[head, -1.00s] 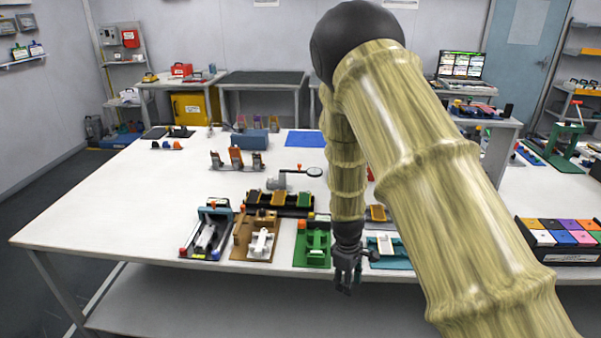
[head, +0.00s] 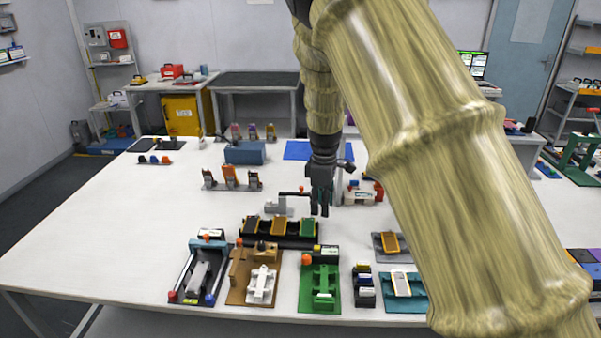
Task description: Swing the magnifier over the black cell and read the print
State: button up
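The magnifier has a grey base (head: 276,206) and a thin dark arm (head: 291,193) reaching right toward my gripper. Its lens is not visible now and seems hidden behind the gripper. My gripper (head: 320,212) points down at the right end of that arm; I cannot tell whether it touches it or how far its fingers are apart. I cannot make out which cell is the black one, and no print is readable.
Along the front edge stand a black fixture (head: 176,291), a brown fixture (head: 237,288), a green fixture (head: 322,274) and a teal fixture (head: 420,295). A red-and-white item (head: 360,194) stands close right of my gripper.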

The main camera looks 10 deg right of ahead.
aim_at(302, 188)
jog(key=i, duration=0.9)
